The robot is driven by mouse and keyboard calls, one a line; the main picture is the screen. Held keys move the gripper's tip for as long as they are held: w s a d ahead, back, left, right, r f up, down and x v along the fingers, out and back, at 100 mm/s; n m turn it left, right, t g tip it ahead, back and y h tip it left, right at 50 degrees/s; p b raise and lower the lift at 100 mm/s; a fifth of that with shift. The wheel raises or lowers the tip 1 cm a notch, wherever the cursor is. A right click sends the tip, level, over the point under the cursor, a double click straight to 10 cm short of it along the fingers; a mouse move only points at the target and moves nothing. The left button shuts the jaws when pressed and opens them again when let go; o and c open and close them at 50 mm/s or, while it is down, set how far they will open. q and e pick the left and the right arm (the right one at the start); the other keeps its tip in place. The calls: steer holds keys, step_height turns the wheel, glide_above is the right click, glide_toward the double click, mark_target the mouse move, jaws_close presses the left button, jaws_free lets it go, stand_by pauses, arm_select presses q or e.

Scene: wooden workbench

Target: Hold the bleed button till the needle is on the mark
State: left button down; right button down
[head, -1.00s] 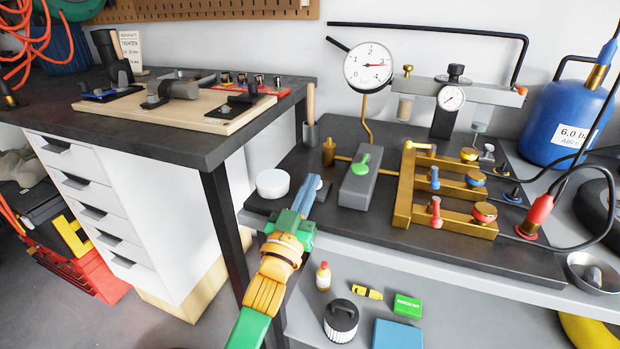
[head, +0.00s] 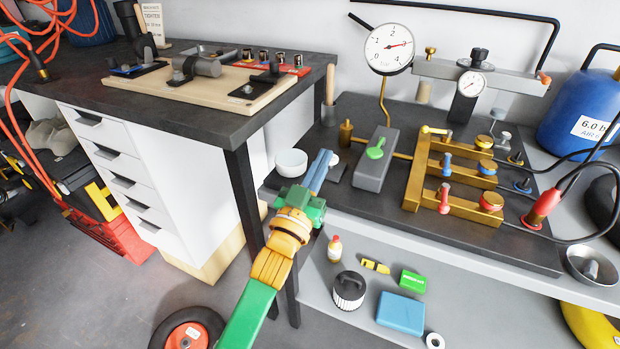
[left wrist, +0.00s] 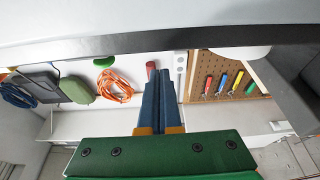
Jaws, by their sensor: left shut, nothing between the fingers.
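The large dial gauge (head: 390,48) stands at the back of the bench on a brass tube, its red needle pointing right and slightly up. I cannot make out a separate mark on its face. A small dark plate with a pale round button (head: 334,160) lies left of the grey block; it may be the bleed button. My left gripper (head: 323,160) is shut and empty, its blue fingers beside that button and partly covering the plate. Whether they touch it I cannot tell. The shut fingers (left wrist: 158,82) also show in the left wrist view. My right gripper is out of view.
A blue tank (head: 577,117) stands far right.

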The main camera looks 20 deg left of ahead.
arm_select(q)
steer(key=v, duration=0.7)
steer(key=shift+b, duration=0.35)
steer(key=shift+a+f, duration=0.1)
stand_by(0.8)
